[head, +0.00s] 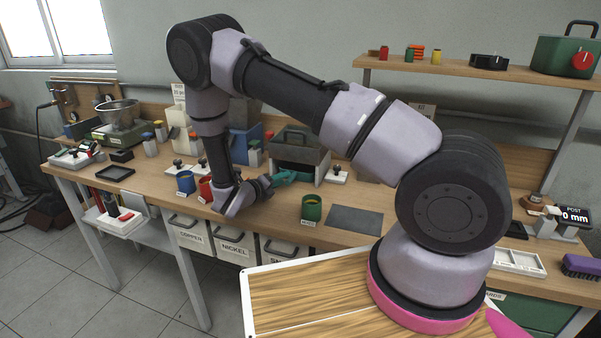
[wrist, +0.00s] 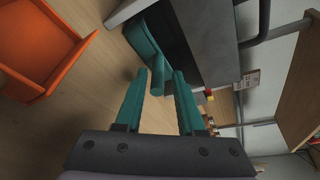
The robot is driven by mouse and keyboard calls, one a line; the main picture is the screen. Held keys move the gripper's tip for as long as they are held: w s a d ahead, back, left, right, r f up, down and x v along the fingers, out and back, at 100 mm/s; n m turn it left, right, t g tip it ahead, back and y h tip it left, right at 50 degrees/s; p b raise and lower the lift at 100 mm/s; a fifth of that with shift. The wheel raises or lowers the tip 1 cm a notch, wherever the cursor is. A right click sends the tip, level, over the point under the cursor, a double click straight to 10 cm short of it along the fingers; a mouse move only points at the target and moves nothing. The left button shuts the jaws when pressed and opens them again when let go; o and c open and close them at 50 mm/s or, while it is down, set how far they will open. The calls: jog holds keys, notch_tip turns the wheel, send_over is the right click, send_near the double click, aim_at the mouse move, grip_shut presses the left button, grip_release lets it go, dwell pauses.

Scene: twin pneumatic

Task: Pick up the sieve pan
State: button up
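A grey box (head: 314,158) stands on the bench in the head view. A dark green pan front with a short handle (wrist: 158,84) shows low in it in the wrist view; it looks like the sieve pan, most of it hidden inside the box. My gripper (head: 284,178) is low over the bench in front of the box. In the wrist view its two teal fingers (wrist: 164,77) stand apart, with the handle's end at the gap between their tips. I cannot tell whether they touch it. A mesh metal bowl (head: 118,112) sits on a green device at the far left.
Red (head: 205,190) and blue (head: 185,182) cups stand left of my gripper, and a green cup (head: 312,208) to its right. An orange tray (wrist: 45,55) is at the wrist view's left. A dark flat mat (head: 355,219) lies right of the green cup. A shelf (head: 450,70) runs above.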

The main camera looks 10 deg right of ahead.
aim_at(291, 177)
jog(key=x, duration=0.5)
jog(key=shift+d+f, duration=0.2)
jog(key=shift+f, duration=0.15)
jog(key=shift+s, duration=0.1)
grip_shut()
dwell(1.0)
